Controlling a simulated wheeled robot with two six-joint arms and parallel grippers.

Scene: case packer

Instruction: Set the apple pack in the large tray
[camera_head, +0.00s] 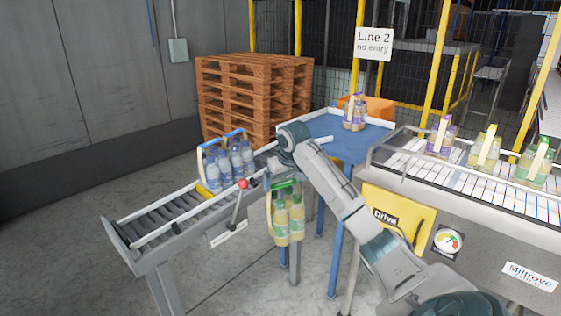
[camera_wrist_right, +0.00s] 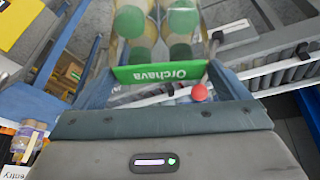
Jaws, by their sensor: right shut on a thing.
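My right gripper (camera_head: 286,182) is shut on the green carrying handle of a pack of pale yellow bottles (camera_head: 289,218), which I take as the apple pack. The pack hangs roughly upright in the air, in front of the blue table and right of the roller conveyor. In the right wrist view the green handle (camera_wrist_right: 157,73) reads "Orchava", with green-capped bottles (camera_wrist_right: 130,22) beyond it. My right wrist hides part of the gripper. I cannot pick out a large tray for certain; the blue table top (camera_head: 338,128) has pale raised edges. My left gripper is not in view.
A blue-bottle pack (camera_head: 228,165) stands on the roller conveyor (camera_head: 160,218), near a red-knobbed lever (camera_head: 242,185). A purple-labelled pack (camera_head: 355,112) stands on the blue table. Several packs line the white conveyor (camera_head: 470,172) at right. Pallets (camera_head: 250,98) are stacked behind.

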